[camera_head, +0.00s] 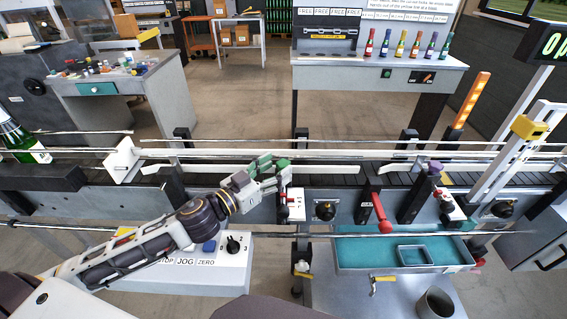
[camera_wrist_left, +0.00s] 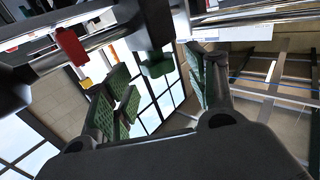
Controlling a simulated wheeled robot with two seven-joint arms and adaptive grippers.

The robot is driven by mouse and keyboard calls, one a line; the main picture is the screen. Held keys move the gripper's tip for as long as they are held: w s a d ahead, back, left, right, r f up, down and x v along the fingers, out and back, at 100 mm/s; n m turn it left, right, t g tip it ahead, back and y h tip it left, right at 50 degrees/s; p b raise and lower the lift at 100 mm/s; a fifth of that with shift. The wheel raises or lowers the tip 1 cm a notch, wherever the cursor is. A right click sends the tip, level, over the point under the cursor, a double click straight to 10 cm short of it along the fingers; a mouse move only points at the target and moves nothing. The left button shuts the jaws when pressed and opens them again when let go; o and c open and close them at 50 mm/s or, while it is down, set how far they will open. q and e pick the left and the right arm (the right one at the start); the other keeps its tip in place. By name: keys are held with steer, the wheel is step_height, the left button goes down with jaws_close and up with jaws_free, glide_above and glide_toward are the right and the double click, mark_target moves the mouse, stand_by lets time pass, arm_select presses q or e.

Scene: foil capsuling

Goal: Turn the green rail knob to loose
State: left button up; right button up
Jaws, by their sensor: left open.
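The green rail knob (camera_head: 283,164) sits on a bracket at the front guide rail of the conveyor, just beyond my left fingertips. My left gripper (camera_head: 267,174) reaches in from the left, with its green-padded fingers apart and nothing between the tips that I can see as held. In the left wrist view the green knob (camera_wrist_left: 157,64) shows ahead, between the two open fingers (camera_wrist_left: 165,92) in the picture. I cannot tell whether a finger touches it. My right gripper is not in view.
A red knob (camera_wrist_left: 72,45) shows left of the green one in the wrist view. A red-handled lever (camera_head: 380,212) and a purple knob (camera_head: 435,168) stand to the right. A green bottle (camera_head: 22,142) stands at the far left. A teal-lined tray (camera_head: 350,252) lies in front.

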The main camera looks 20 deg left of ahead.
mark_target(278, 167)
arm_select(q)
steer(key=shift+w+d, duration=0.15)
steer(key=shift+w, duration=0.2)
steer(key=shift+w+d, duration=0.15)
steer(key=shift+w, duration=0.15)
steer(key=shift+w+d, duration=0.15)
steer(key=shift+w, duration=0.15)
steer(key=shift+w+d+p, duration=0.15)
steer(key=shift+w+p, duration=0.1)
steer(key=shift+p, duration=0.05)
steer(key=shift+w+d, duration=0.15)
steer(key=shift+w, duration=0.1)
steer(key=shift+w+d, duration=0.1)
steer(key=shift+w, duration=0.05)
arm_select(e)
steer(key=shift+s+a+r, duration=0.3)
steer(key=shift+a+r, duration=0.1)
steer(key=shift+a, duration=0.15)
